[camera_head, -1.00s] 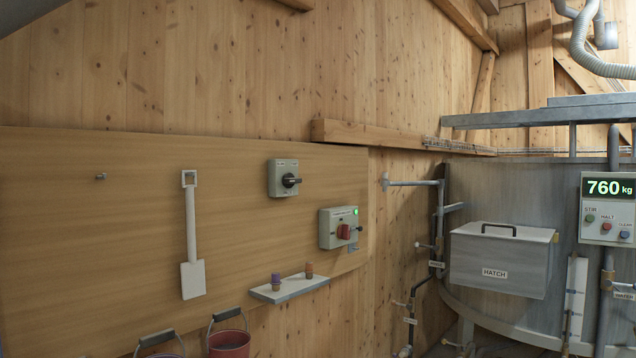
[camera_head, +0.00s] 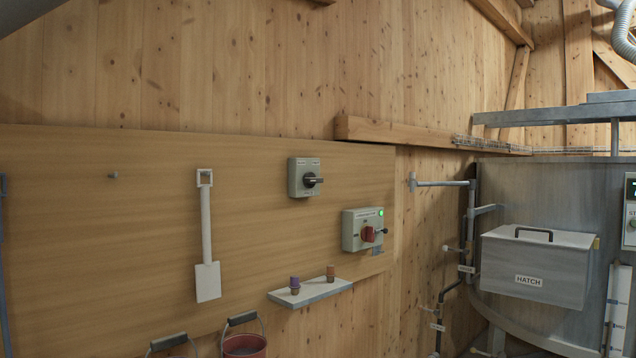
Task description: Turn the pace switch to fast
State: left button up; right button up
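A grey switch box with a black rotary knob (camera_head: 312,180) is mounted on the wooden wall panel. Below it to the right is a second grey box (camera_head: 363,229) with a red knob, a lit green lamp and a small dark lever at its right side. The lettering on both boxes is too small to read, so I cannot tell which is the pace switch or its setting. Neither of my grippers shows in the head view.
A small shelf (camera_head: 310,292) with two stoppers juts out under the boxes. A white shovel (camera_head: 206,240) hangs to the left, with red buckets (camera_head: 244,345) below. The mixer's hatch box (camera_head: 538,266) and pipes (camera_head: 446,184) stand at the right.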

aim_at(309, 180)
jog(key=i+l+u, duration=0.1)
jog(key=i+l, duration=0.25)
jog(key=l, duration=0.15)
jog(key=i+l+u, duration=0.1)
jog(key=i+l, duration=0.25)
jog(key=l, duration=0.15)
jog(key=i+l+u, duration=0.1)
jog(key=i+l, duration=0.2)
jog(key=l, duration=0.25)
jog(key=i+l+u, duration=0.15)
jog(key=i+l, duration=0.15)
jog(key=l, duration=0.25)
jog(key=i+l+u, duration=0.1)
jog(key=i+l, duration=0.15)
jog(key=l, duration=0.35)
jog(key=i+l+u, duration=0.1)
jog(key=i+l, duration=0.15)
jog(key=l, duration=0.35)
jog(key=i+l+u, duration=0.1)
jog(key=l, duration=0.55)
jog(key=i+l+u, duration=0.1)
jog(key=i+l, duration=0.2)
jog(key=l, duration=0.35)
